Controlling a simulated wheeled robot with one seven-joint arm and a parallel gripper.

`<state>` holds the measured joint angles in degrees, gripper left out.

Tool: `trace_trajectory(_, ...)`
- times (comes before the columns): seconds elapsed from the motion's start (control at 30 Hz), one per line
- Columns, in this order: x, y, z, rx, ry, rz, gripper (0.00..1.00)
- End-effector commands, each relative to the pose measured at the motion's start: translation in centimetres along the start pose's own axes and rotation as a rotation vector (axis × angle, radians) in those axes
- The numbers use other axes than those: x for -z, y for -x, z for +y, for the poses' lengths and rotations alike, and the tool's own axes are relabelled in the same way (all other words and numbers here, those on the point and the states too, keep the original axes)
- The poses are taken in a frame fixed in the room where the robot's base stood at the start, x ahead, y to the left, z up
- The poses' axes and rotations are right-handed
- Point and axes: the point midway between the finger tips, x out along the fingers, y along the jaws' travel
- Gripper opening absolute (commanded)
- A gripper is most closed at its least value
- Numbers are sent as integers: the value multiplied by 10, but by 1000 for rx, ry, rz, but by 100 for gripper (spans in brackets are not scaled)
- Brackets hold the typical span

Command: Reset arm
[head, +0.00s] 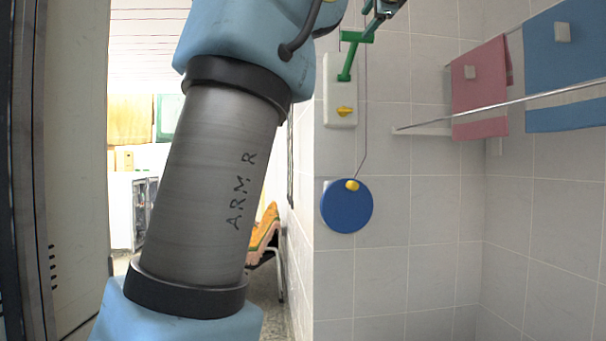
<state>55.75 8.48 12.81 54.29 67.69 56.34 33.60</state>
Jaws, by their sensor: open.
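My arm, a grey cylinder between light blue joints, rises through the left and middle of the head view and leaves at the top. The end of my gripper (380,9) shows at the top edge, cut off by the frame. It is open, and I see nothing held in it. It is just above a green bracket (352,52) on a white wall plate (340,92) with a yellow knob (344,112). I cannot tell whether they touch. A thin cord runs down from the top to a blue disc (346,206) with a yellow piece at its upper edge.
A metal rail (500,106) juts from the tiled wall at right. A pink towel (480,90) and a blue towel (567,66) hang there. A tall cabinet-like panel (75,170) stands close at left. An orange-covered seat (264,235) shows behind my arm.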

Motion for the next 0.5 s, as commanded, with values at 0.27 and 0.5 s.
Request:
trace_trajectory(0.27,0,4,0,0,0,0,60)
trace_trajectory(0.5,1,-15,35,-68,2,8,60)
